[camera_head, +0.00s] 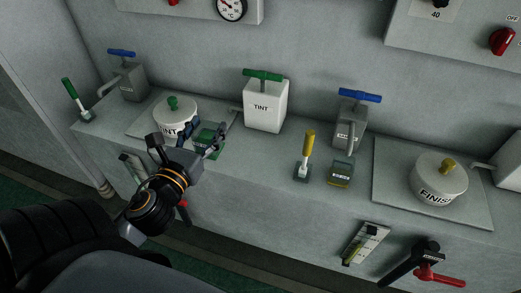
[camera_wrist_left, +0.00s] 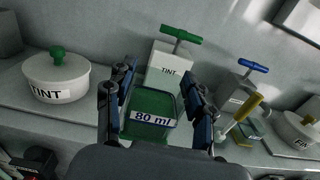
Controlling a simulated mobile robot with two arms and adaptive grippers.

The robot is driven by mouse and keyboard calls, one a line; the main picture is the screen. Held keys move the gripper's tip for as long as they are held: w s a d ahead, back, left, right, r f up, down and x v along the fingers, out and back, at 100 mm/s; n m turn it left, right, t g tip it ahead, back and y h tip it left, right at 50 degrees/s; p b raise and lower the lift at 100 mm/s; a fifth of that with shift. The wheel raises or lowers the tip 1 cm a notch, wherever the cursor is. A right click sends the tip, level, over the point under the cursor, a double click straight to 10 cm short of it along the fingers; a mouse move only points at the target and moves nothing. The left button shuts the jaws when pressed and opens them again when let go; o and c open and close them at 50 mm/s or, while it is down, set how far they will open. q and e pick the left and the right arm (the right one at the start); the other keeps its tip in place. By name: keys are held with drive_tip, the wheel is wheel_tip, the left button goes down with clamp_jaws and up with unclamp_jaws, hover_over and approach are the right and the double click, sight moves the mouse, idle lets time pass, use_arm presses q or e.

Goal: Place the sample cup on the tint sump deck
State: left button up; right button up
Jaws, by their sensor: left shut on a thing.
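The green sample cup (camera_head: 209,141), labelled "80 ml" in the left wrist view (camera_wrist_left: 152,118), sits between the fingers of my left gripper (camera_head: 201,138). The gripper is shut on it. In the head view the cup is at the right of the tint sump (camera_head: 172,124), a white lidded pot with a green knob, also in the left wrist view (camera_wrist_left: 58,84). The pot stands on a flat grey deck (camera_head: 146,126), partly hidden by my gripper. I cannot tell whether the cup touches the surface below it. My right gripper is not in view.
A white TINT box (camera_head: 265,106) with a green tap handle stands behind the cup. Blue-handled pumps stand at left (camera_head: 129,82) and centre right (camera_head: 350,122). A yellow-handled tool (camera_head: 308,146), another small cup (camera_head: 341,173) and the finish pot (camera_head: 438,182) stand to the right.

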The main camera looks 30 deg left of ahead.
use_arm(q)
drive_tip(key=w+d+f+b, duration=0.1)
drive_tip(key=w+f+b, duration=0.1)
drive_tip(key=w+f, duration=0.2)
drive_tip(key=w+d+f+b, duration=0.1)
drive_tip(key=w+f, duration=0.3)
drive_tip(key=w+d+f+b, duration=0.1)
drive_tip(key=w+f+b, duration=0.1)
drive_tip(key=w+f, duration=0.2)
drive_tip(key=shift+w+d+f+b, duration=0.15)
drive_tip(key=shift+w+d+b, duration=0.15)
drive_tip(key=shift+d+b, duration=0.05)
drive_tip(key=shift+f, duration=0.2)
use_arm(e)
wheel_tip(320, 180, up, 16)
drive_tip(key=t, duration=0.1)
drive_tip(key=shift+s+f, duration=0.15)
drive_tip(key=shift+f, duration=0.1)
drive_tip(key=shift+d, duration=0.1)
